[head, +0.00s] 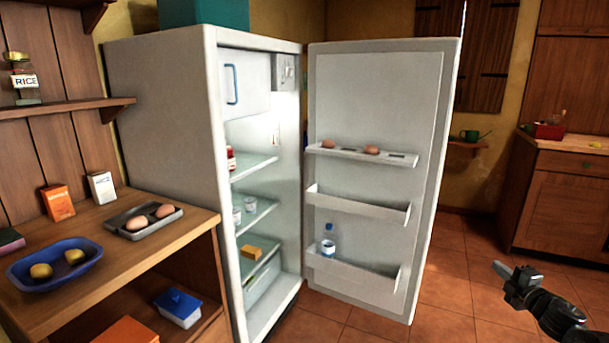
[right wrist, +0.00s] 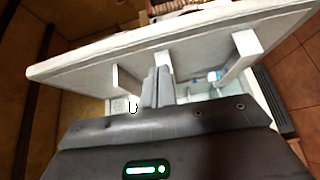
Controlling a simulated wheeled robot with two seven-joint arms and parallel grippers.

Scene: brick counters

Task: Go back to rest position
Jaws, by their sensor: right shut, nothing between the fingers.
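My right gripper (head: 512,281) is at the lower right of the head view, in front of the tiled floor and to the right of the open fridge door. It is shut and empty. In the right wrist view its closed fingers (right wrist: 158,88) show against the fridge door (right wrist: 170,45), and I cannot tell the gap between them. My left gripper is not in either view.
A white fridge (head: 165,110) stands with its door (head: 375,105) wide open. A wooden counter (head: 110,270) is at left. Floor (head: 450,290) right of the door is clear.

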